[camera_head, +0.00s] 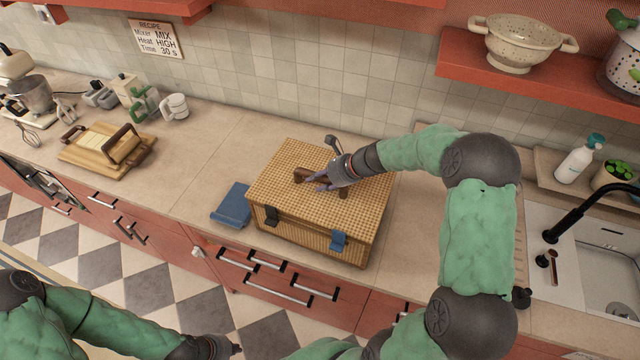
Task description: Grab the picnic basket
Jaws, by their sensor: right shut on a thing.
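The picnic basket (290,215) is a tan woven box with its lid closed, standing on the countertop in the middle of the view. It has a dark clasp at the front left and a blue clasp at the front right. A brown handle (304,175) lies on its lid. My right gripper (318,180) reaches over the lid from the right and is shut on the handle. Its fingers hide part of the handle. My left gripper (228,346) is low at the bottom edge, in front of the counter and away from the basket. Its fingers are too unclear to read.
A blue object (231,205) lies beside the basket's left side. A wooden board (108,151) and kitchen tools stand farther left. A sink (605,265) with a black faucet is at the right. A red shelf (540,75) holds a colander (515,45). The counter (195,180) left of the basket is mostly clear.

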